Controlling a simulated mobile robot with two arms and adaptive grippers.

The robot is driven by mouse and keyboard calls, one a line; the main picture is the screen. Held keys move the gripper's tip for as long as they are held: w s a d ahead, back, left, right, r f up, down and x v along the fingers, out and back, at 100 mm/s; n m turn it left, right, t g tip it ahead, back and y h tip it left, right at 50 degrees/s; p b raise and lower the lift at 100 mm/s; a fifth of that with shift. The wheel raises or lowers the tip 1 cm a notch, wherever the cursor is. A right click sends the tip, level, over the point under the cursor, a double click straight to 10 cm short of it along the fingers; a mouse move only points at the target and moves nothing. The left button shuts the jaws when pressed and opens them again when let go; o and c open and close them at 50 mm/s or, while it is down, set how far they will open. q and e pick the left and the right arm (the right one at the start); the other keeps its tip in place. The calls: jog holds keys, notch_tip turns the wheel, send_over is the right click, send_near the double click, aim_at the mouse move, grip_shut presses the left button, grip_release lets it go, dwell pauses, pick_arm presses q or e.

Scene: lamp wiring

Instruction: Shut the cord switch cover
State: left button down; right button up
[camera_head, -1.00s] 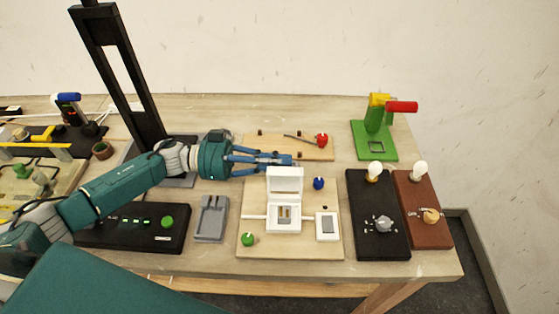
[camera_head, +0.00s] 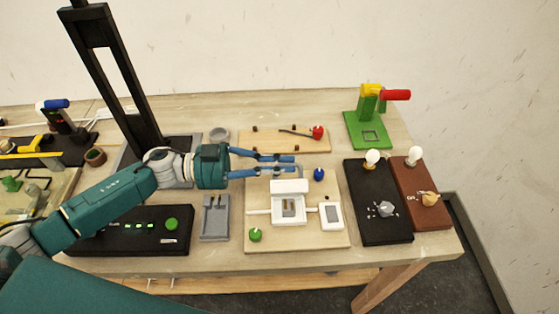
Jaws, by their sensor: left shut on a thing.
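The cord switch is a white box (camera_head: 276,211) on a light wooden board (camera_head: 330,239). Its white cover (camera_head: 290,186) is raised at the back edge of the box, and the opening (camera_head: 288,206) in front shows. The cover is not flat over the box. My left gripper (camera_head: 293,166) is just behind the cover, coming from the left, with its blue fingers pointing right. It is shut on the cover at its back side, though the contact is small and hard to see. A thin grey loop shows at the fingertips. My right gripper is not in view.
On the same board are a green knob (camera_head: 255,235), a blue knob (camera_head: 319,174) and a white rocker plate (camera_head: 331,215). A grey holder (camera_head: 215,218) stands left, and a black bulb board (camera_head: 379,228) right. Behind is a board with a red knob (camera_head: 317,132).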

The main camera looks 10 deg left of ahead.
aim_at(283, 183)
pick_arm(q)
jog(key=m, duration=0.1)
jog(key=s+m, duration=0.1)
jog(key=s+b, duration=0.1)
jog(key=shift+s+d+f+m, duration=0.1)
jog(key=shift+d+f+m, duration=0.15)
jog(key=shift+f+m, duration=0.15)
jog(key=m, duration=0.1)
jog(key=s+b, duration=0.1)
jog(key=m+b, duration=0.1)
jog(key=shift+s+d+f+m, duration=0.25)
jog(key=shift+s+f+m, duration=0.05)
jog(key=m+b, duration=0.1)
jog(key=s+f+m+b, duration=0.1)
jog(key=s+m+b, duration=0.1)
jog(key=m, duration=0.1)
jog(key=shift+d+f, duration=0.25)
jog(key=shift+d, duration=0.05)
jog(key=shift+s+d+f+m+b, duration=0.1)
jog(key=shift+s+f+m+b, duration=0.15)
jog(key=shift+m+b, duration=0.4)
jog(key=shift+s+f+m+b, duration=0.1)
jog(key=shift+s+m+b, duration=0.1)
jog(key=shift+m+b, duration=0.45)
jog(key=shift+t, duration=0.3)
jog(key=c, duration=1.9)
grip_release()
jog(key=shift+o, duration=0.3)
